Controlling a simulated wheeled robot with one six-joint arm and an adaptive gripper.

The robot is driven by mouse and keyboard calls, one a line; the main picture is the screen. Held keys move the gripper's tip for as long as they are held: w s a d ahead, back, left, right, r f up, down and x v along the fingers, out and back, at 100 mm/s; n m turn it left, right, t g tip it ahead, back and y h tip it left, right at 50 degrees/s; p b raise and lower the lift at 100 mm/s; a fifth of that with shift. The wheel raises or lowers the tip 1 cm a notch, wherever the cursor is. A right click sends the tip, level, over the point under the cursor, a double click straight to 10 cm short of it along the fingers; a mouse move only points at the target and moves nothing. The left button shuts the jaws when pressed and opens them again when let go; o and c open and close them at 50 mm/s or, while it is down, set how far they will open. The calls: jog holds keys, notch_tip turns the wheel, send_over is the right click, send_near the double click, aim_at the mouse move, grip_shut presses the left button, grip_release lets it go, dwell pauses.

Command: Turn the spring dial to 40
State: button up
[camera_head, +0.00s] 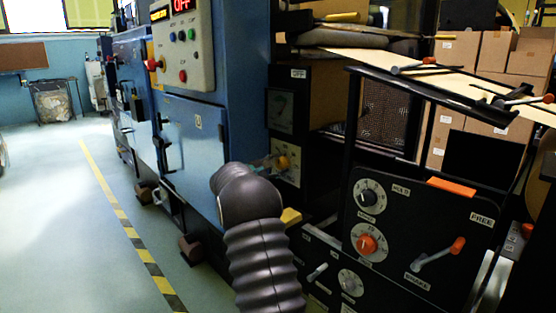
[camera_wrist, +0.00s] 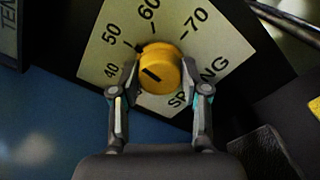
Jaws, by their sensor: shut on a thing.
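The spring dial is a yellow round knob (camera_wrist: 160,70) on a pale plate (camera_wrist: 225,55) marked SPRING, with 40, 50, 60 and 70 around it. A dark line on its face slants up and left, roughly toward the 50; the exact reading is hard to tell. My gripper (camera_wrist: 159,72) has one finger on each side of the knob and is shut on it. The left finger partly covers the plate near the 40. In the head view the yellow knob (camera_head: 283,162) shows small, just beyond my gripper (camera_head: 268,163), which my arm partly hides.
A black panel with a white-pointer knob (camera_head: 369,196), an orange knob (camera_head: 366,243) and an orange-tipped lever (camera_head: 437,254) stands at the right. The blue cabinet (camera_head: 195,150) is left of my arm. Open floor (camera_head: 60,200) lies at far left.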

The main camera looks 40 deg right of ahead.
jog(key=n+p, duration=0.4)
jog(key=n, duration=0.1)
jog(key=shift+r+n+p, duration=0.2)
jog(key=shift+n+p, duration=0.1)
jog(key=shift+f+n+p, duration=0.2)
jog(key=shift+n+p, duration=0.65)
jog(key=shift+n, duration=1.35)
jog(key=o, duration=1.1)
jog(key=shift+o, duration=0.2)
jog(key=a, duration=1.2)
jog(key=shift+s, duration=0.45)
